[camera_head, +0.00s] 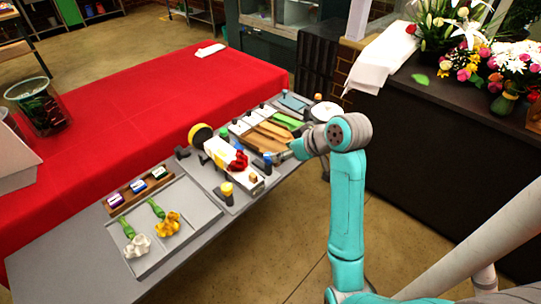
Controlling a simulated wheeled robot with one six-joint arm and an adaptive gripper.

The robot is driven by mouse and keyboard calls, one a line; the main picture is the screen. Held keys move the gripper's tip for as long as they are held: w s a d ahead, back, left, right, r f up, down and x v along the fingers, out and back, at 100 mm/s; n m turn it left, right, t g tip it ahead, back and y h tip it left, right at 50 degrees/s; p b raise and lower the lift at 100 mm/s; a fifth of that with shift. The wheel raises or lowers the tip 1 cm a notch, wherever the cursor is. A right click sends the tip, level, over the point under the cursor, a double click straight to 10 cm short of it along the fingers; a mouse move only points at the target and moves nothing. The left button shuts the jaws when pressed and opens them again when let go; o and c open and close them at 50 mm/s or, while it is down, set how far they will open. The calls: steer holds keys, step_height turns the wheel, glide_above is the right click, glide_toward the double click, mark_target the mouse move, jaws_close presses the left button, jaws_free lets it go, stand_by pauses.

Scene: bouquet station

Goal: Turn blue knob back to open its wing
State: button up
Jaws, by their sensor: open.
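A small blue knob (267,160) stands near the right edge of the grey workstation, beside a white block with a red flower head. My gripper (276,158) is at this knob, coming in from the right; it is small and dark here. The gripper is open, and I cannot tell whether its fingers touch the knob. A yellow-topped knob (227,188) stands at the front of the station. The wing tied to the blue knob cannot be made out clearly.
A grey tray (205,213) holds green-stemmed white and yellow flowers. A wooden rack (138,186) with colored blocks lies behind it. Brown and green slats (268,133) lie behind the gripper. A red-covered table (130,125) adjoins at left. A dark counter (440,150) with bouquets stands at right.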

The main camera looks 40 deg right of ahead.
mark_target(269, 159)
steer(key=x, duration=0.8)
steer(key=shift+r, duration=0.1)
jaws_close()
